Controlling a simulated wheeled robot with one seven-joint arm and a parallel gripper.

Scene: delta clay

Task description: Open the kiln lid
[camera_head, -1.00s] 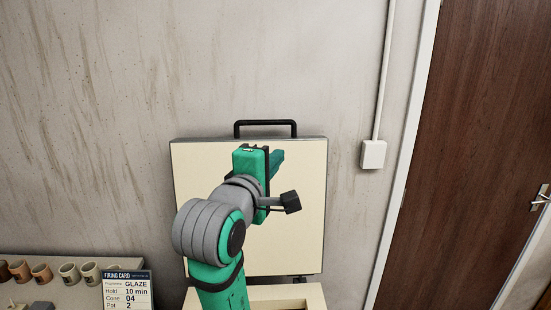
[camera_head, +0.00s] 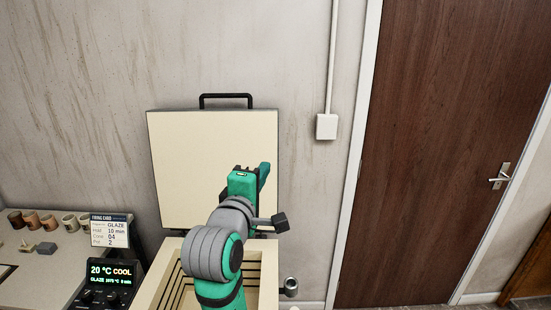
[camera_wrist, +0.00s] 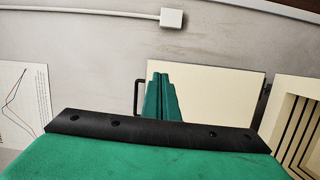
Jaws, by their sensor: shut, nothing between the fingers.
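The kiln lid (camera_head: 185,150) is a cream panel standing upright and raised at the back of the kiln. Its black handle (camera_head: 225,97) is along the top edge. The kiln body (camera_head: 152,285) is open below it, with dark heating slots on its inner walls. My gripper (camera_head: 262,174) is in front of the lid, below the handle and apart from it. In the wrist view my gripper's green fingers (camera_wrist: 162,98) are together and empty, with the lid (camera_wrist: 218,95) behind them and the handle (camera_wrist: 137,98) to their left. My arm hides part of the kiln opening.
A control box (camera_head: 108,284) reading "20 °C COOL" stands left of the kiln. A firing card (camera_head: 110,230) and several mugs (camera_head: 48,221) are on the bench at left. A small metal cup-like part (camera_head: 291,285) is at the kiln's right. A brown door (camera_head: 440,150) is at right.

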